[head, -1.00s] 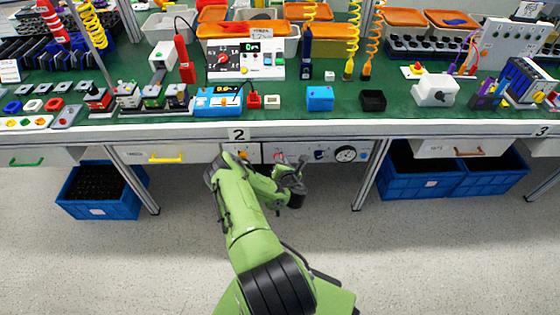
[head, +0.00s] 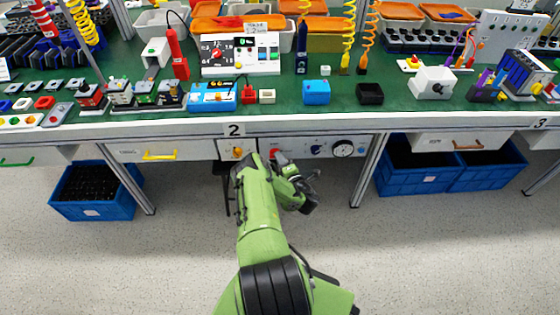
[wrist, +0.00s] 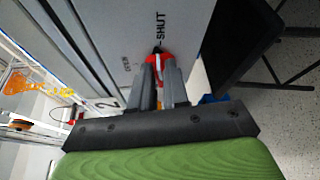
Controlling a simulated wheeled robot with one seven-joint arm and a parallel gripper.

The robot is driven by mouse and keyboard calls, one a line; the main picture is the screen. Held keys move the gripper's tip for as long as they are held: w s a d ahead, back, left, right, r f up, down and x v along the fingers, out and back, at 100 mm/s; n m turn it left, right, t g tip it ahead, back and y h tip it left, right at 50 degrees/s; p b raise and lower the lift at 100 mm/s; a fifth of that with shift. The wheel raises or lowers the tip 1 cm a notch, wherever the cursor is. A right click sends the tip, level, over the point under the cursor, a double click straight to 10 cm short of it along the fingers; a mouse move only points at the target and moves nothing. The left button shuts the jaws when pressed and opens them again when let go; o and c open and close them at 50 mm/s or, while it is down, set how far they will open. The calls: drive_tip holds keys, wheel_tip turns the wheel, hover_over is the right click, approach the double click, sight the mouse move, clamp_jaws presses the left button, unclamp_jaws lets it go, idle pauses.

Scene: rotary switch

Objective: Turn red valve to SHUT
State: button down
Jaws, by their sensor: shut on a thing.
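The red valve (wrist: 153,59) sits on a pale panel (wrist: 125,30) in the wrist view, with the printed word SHUT beside it. My gripper (wrist: 160,70) is shut on the valve, one grey finger on each side, and the fingers hide much of it. A second, smaller label is printed on the panel to the left of the valve; I cannot read it surely. In the head view the red valve (head: 274,153) shows as a small red patch under the table edge, partly hidden by my gripper (head: 281,159). The valve's exact angle is unclear.
A table leg (head: 369,172) stands to the right. Blue crates (head: 97,192) stand on the floor. The workbench (head: 270,116) above is crowded.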

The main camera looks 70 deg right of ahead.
drive_tip(key=shift+w+d+m+t+b, duration=0.1)
drive_tip(key=shift+m+t+b, duration=0.25)
drive_tip(key=shift+m, duration=0.45)
drive_tip(key=c, duration=1.1)
unclamp_jaws()
drive_tip(key=shift+w+f, duration=0.1)
drive_tip(key=shift+f, duration=0.05)
